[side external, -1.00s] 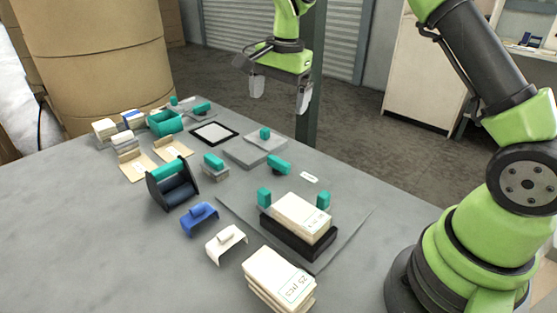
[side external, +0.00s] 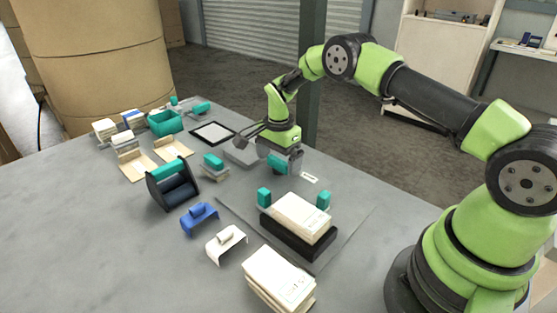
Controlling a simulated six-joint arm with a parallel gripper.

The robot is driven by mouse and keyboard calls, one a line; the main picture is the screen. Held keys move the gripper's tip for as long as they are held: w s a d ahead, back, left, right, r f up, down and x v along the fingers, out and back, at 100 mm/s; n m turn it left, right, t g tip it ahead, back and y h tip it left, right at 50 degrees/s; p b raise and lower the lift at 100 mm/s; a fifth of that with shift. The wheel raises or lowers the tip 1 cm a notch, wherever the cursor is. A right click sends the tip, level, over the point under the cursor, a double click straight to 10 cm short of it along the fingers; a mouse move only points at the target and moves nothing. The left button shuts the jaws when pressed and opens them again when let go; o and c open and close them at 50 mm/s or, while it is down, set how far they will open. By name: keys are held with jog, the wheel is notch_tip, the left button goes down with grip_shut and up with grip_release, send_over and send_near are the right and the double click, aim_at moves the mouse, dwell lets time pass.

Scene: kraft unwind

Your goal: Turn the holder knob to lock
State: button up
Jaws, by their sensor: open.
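A teal knob (side external: 277,163) sits at the far edge of a flat grey plate (side external: 345,232), partly hidden by my gripper. My gripper (side external: 285,166) points down over this knob with its fingers open, close around or beside it; I cannot tell whether they touch it. On the plate a black holder (side external: 283,238) carries a stack of cream cards (side external: 301,216). A teal block stands at its left (side external: 264,197) and another at its right (side external: 323,201).
A small white label (side external: 309,178) lies right of the knob. A black stand with a teal bar (side external: 168,168), a blue bracket (side external: 199,219), a white bracket (side external: 226,243) and a cream stack (side external: 278,277) stand left and front. A grey block (side external: 240,153) is behind, partly hidden.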

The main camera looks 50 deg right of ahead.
jog(key=shift+f, duration=0.3)
jog(key=c, duration=0.9)
